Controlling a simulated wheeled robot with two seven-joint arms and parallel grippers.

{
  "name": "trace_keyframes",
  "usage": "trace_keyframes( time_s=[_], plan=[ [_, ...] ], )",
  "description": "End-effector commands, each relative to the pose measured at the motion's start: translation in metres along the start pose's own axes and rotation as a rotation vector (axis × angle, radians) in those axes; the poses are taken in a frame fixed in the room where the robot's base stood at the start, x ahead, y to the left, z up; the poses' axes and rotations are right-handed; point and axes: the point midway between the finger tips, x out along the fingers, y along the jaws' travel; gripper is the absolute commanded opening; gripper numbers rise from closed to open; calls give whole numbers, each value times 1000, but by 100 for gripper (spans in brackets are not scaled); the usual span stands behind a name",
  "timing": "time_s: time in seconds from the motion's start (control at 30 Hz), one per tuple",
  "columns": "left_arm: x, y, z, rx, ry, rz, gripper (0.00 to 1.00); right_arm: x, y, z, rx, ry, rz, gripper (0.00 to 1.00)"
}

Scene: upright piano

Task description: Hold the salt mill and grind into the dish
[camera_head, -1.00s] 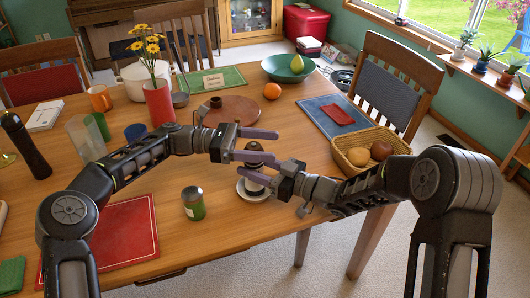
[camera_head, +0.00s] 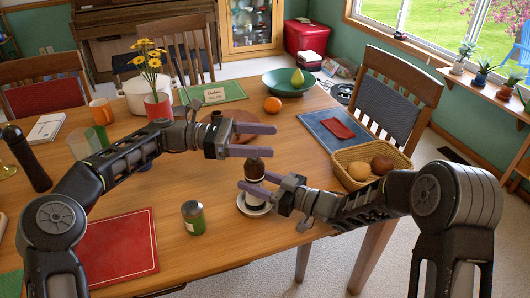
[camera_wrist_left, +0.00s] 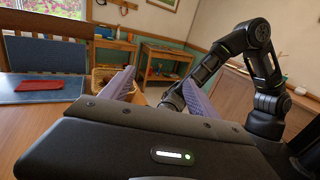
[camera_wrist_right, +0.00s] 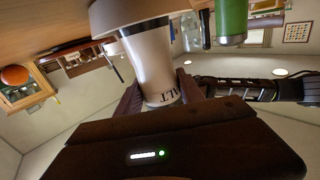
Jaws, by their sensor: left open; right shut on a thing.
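The salt mill (camera_head: 254,170) has a dark top and a pale body. It stands upright over the small white dish (camera_head: 247,211) near the table's front edge. My right gripper (camera_head: 256,183) is shut on its body. In the right wrist view the mill (camera_wrist_right: 152,62) shows part of its SALT lettering between the fingers, its lower end at the dish (camera_wrist_right: 135,14); I cannot tell whether they touch. My left gripper (camera_head: 262,140) is open and empty, just above and behind the mill's top in the head view. The left wrist view shows its spread fingers with nothing between them.
A wicker basket (camera_head: 350,160) with round food sits to the right. A red placemat (camera_head: 117,247) lies at front left. Bare table lies around the can.

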Motion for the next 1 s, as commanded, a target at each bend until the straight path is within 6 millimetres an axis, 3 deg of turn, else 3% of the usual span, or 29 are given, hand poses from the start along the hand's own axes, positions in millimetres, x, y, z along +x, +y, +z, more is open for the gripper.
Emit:
trace_keyframes(
  time_s=[0.17,0.4,0.5,0.63,1.0],
  plan=[
    [-27,-10,-27,27,-6,88,70,0,0,0,0,0,1,0],
    [-85,-24,-74,50,-3,303,70,0,0,0,0,0,0,0],
    [-102,-28,-86,55,3,366,70,0,0,0,0,0,0,0],
    [-109,-29,-91,59,7,396,70,0,0,0,1,0,0,0],
    [-105,-28,-91,59,7,393,70,0,0,0,1,0,0,0]
  ],
)
